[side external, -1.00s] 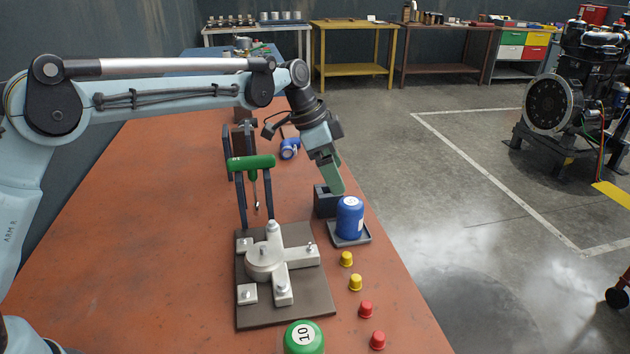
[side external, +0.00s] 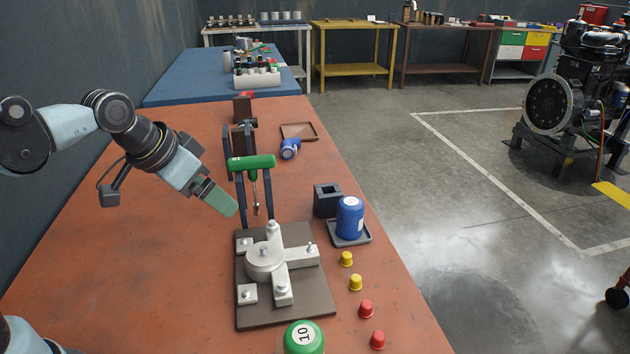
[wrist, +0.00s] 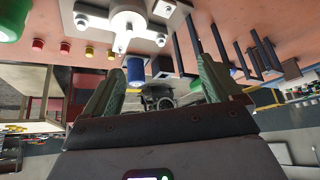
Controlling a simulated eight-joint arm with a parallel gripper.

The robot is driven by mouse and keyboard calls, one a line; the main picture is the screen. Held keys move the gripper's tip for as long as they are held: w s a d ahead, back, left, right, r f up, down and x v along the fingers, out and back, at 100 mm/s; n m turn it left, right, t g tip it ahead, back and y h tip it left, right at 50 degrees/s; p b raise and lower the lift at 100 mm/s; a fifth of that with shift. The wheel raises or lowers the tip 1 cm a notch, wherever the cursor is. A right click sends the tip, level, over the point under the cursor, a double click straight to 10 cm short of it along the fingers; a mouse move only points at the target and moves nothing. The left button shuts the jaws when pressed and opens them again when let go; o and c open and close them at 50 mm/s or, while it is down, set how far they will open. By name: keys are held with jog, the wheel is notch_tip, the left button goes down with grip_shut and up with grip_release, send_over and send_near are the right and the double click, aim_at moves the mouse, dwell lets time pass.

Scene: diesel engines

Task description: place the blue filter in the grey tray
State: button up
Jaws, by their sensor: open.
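The blue filter (side external: 350,218) stands upright on the small dark grey tray (side external: 362,237) near the table's right edge. The filter also shows in the wrist view (wrist: 135,72), left of centre between the fingers in the picture. My gripper (side external: 225,203) has green fingers and is well to the left of the filter, apart from it, beside the stand with the green-handled tool. In the wrist view the fingers of my gripper (wrist: 160,80) are spread with nothing held between them. The tray's far side is partly hidden by the filter.
A dark block (side external: 326,200) stands just behind the tray. A grey fixture on a brown plate (side external: 285,300), a green filter (side external: 304,338), and yellow and red caps (side external: 355,282) are at the front. A green-handled tool (side external: 252,163) hangs on its stand. The left table area is clear.

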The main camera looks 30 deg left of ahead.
jog(key=shift+n+t+y, duration=0.3)
jog(key=shift+n+t, duration=0.1)
jog(key=shift+n, duration=0.5)
jog(key=s+f, duration=0.1)
jog(key=s+a+f, duration=0.1)
jog(key=s+f, duration=0.1)
jog(key=s, duration=0.1)
jog(key=shift+s+a+f, duration=0.1)
jog(key=shift+a+f, duration=0.05)
jog(key=shift+a, duration=0.1)
